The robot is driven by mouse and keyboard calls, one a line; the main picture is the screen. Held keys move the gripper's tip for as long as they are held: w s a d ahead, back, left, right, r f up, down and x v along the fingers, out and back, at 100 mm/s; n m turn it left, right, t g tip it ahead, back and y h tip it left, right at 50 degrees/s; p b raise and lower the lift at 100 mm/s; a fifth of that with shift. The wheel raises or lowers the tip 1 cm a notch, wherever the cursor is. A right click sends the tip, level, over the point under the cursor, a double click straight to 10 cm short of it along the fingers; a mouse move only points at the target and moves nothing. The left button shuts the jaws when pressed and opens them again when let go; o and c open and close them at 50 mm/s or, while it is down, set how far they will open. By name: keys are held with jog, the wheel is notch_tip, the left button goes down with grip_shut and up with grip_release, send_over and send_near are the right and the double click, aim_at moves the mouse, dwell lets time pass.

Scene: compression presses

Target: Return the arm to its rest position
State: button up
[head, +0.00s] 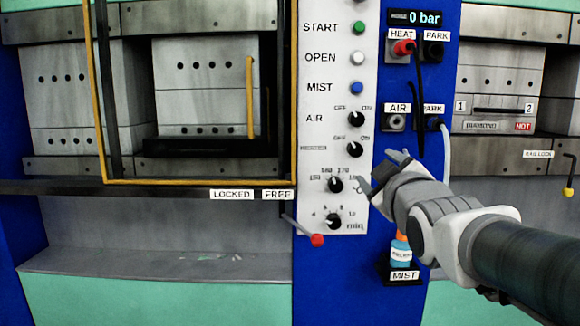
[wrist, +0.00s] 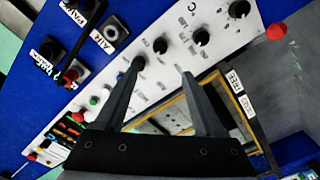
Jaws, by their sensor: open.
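My gripper (head: 379,170) is in front of the control column in the head view, just right of the lower knobs on the white control panel (head: 318,120). Its jaws are open, with nothing between them. In the wrist view, my gripper (wrist: 162,69) shows two spread dark fingers over the white panel (wrist: 215,55). A gap to the panel seems to remain, but its depth is hard to tell. My arm reaches in from the lower right and partly covers the orange-and-blue mist bottle (head: 400,252).
A red-knobbed lever (head: 317,240) sticks out below the panel. Left stands a press with a yellow-framed guard (head: 200,182); another press (head: 500,75) is right.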

jog(key=shift+s, duration=0.7)
jog(key=shift+f, duration=0.1)
jog(key=s+a+f+m+g+y, duration=0.15)
jog(key=s+f+m+g, duration=0.35)
jog(key=s+f, duration=0.55)
jog(key=s+a+f+m+g+h, duration=0.1)
jog(key=s+a+f+m+g, duration=0.15)
jog(key=s+f+g, duration=0.65)
notch_tip(320, 180, up, 21)
jog(key=s+m+t+p, duration=0.1)
jog(key=p, duration=2.2)
jog(key=shift+s+t+p, duration=0.2)
jog(key=shift+t+p, duration=0.1)
jog(key=shift+p, duration=0.1)
